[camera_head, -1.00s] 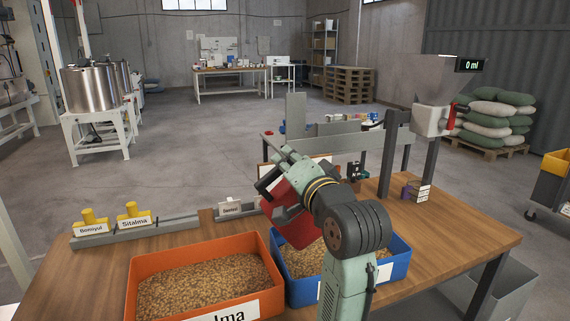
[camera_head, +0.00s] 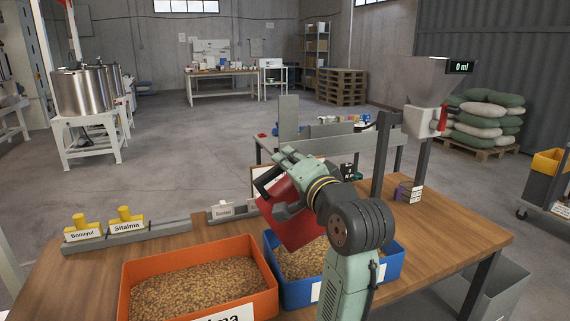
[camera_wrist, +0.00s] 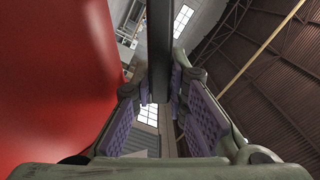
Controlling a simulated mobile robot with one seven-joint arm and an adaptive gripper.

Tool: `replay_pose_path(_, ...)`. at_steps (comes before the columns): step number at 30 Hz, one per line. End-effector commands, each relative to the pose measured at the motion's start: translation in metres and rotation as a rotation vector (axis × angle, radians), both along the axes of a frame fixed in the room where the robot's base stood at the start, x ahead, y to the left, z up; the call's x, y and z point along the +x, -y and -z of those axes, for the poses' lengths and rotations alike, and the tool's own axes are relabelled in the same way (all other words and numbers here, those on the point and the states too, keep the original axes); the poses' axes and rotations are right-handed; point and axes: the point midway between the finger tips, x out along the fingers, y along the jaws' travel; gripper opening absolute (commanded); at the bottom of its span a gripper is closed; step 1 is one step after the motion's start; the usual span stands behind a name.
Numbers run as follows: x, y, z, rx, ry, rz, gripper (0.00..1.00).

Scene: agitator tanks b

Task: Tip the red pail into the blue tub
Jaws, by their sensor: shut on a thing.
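The red pail (camera_head: 290,217) hangs tilted over the blue tub (camera_head: 391,268), partly hidden behind my arm. The blue tub holds brown grains and stands on the wooden table. My gripper (camera_head: 270,186) is shut on the pail's dark handle bar. In the wrist view the dark bar (camera_wrist: 160,50) runs between the purple-padded fingers, and the pail's red wall (camera_wrist: 55,80) fills the left side. The inside of the pail and whether anything falls from it cannot be seen.
An orange tub (camera_head: 262,304) of grains stands left of the blue tub. Yellow labelled weights (camera_head: 125,218) sit on a grey rail at the back left. A hopper with a "0 ml" display (camera_head: 432,80) stands at right. The table's right end is mostly clear.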

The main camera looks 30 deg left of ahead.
Motion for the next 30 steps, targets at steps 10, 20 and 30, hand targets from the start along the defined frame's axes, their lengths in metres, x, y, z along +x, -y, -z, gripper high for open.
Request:
replay_pose_path(10,0.001,0.002,-0.003,0.012,-0.003,0.001,0.00)
replay_pose_path(20,0.005,0.005,-0.002,0.034,-0.033,0.001,0.00)
replay_pose_path(30,0.013,0.011,-0.002,0.072,-0.082,0.000,0.00)
